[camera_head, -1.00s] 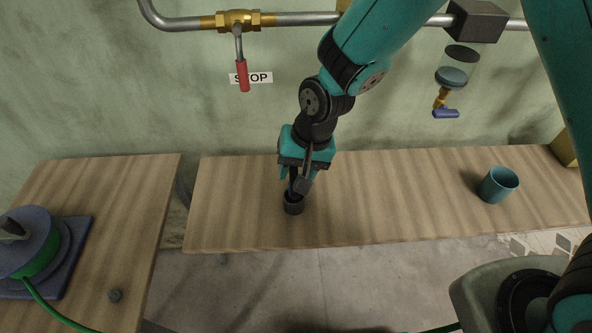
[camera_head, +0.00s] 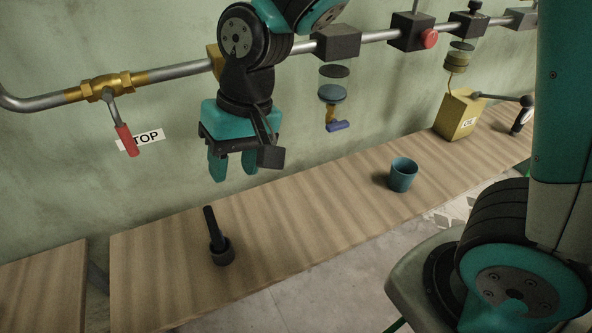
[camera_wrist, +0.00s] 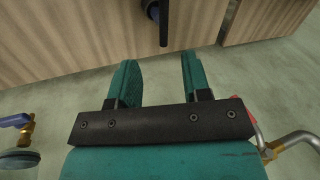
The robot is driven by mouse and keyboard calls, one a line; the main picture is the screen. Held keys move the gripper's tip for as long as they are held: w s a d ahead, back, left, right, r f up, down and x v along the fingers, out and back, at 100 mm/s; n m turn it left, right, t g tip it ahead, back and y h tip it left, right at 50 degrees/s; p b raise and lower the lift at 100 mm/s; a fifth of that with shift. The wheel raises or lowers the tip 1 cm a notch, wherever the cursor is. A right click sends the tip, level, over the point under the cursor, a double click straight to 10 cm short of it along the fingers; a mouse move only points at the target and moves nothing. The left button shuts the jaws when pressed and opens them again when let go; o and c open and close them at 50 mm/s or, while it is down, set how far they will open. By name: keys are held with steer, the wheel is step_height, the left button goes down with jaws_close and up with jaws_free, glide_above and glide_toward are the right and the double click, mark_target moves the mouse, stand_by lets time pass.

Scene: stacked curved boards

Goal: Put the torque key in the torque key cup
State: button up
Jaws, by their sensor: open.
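The torque key (camera_head: 211,226) is a dark rod. In the wrist view the open fingers (camera_wrist: 158,68) are apart from the key (camera_wrist: 163,22), which shows at the top edge.
A teal cup (camera_head: 404,175) stands farther right on the bench (camera_head: 300,215). A yellow oil can (camera_head: 459,115) is at the far right. A pipe with a red-handled valve (camera_head: 125,138) and a blue-handled tap (camera_head: 338,126) lies along the wall. A gap separates the left bench.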

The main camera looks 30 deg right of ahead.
steer(key=s+d+r+n, duration=0.2)
steer(key=s+r, duration=0.1)
steer(key=s, duration=0.3)
steer(key=s+d+r+n, duration=0.2)
steer(key=s+d+n, duration=0.1)
steer(key=s, duration=0.3)
steer(key=shift+s+d+r+n+y, duration=0.15)
steer(key=shift+d+r+n+y, duration=0.15)
steer(key=shift+r+y, duration=0.1)
